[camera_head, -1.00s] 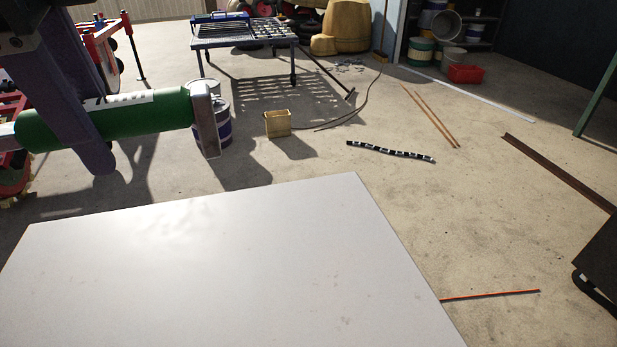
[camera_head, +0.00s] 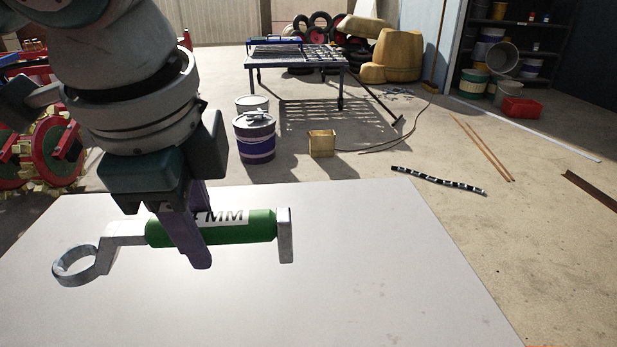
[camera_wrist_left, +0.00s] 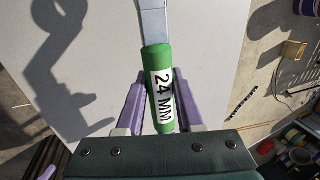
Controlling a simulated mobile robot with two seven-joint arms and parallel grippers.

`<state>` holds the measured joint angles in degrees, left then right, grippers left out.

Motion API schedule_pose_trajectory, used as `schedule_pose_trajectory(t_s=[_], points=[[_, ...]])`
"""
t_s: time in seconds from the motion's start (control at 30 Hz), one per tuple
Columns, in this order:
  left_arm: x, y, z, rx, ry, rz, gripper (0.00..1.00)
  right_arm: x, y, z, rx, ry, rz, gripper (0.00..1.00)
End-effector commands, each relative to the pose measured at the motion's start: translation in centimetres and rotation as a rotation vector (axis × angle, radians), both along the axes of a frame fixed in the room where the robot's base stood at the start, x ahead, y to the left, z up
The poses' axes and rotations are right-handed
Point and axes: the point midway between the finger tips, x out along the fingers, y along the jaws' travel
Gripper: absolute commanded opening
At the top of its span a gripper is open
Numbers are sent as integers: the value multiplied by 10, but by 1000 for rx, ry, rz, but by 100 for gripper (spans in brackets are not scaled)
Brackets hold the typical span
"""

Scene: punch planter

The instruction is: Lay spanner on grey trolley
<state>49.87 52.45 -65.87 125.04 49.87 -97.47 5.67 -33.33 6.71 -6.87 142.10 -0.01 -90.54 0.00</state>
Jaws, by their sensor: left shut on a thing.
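The spanner has a green handle (camera_head: 258,226) with a "24 MM" label and bare metal ends, with a ring at the left end. My left gripper (camera_head: 192,250) is shut around the green handle. The spanner is held roughly level, and appears above the pale grey flat top of the trolley (camera_head: 390,285). In the left wrist view the handle (camera_wrist_left: 153,75) sits between the two purple fingers (camera_wrist_left: 160,110).
Beyond the trolley top stand paint cans (camera_head: 254,140) and a yellow tin (camera_head: 321,144) on the floor. A metal grid table (camera_head: 300,62) is farther back. Red machinery (camera_head: 50,150) stands at the left. The middle and right of the trolley top are clear.

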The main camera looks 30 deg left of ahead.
Motion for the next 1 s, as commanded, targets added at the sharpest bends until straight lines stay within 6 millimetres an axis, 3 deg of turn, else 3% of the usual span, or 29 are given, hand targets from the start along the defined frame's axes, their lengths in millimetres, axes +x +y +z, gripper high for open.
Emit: schedule_pose_trajectory(t_s=[0.03,0.2,0.6,0.63,0.87,1.0], points=[[-1,0,-14,1,3,1,0,0,0,-9,0,0,0,92],[0,0,-44,1,0,0,0,0,0,-25,0,0,0,92],[0,0,-47,0,1,-1,0,0,0,-22,0,-1,0,92],[0,0,-47,-1,0,-1,39,0,0,-22,0,-1,0,92],[0,0,-47,-1,0,-1,65,0,-1,-22,-3,-1,2,92],[0,0,-47,0,0,0,66,0,-1,-22,-4,-2,4,92]])
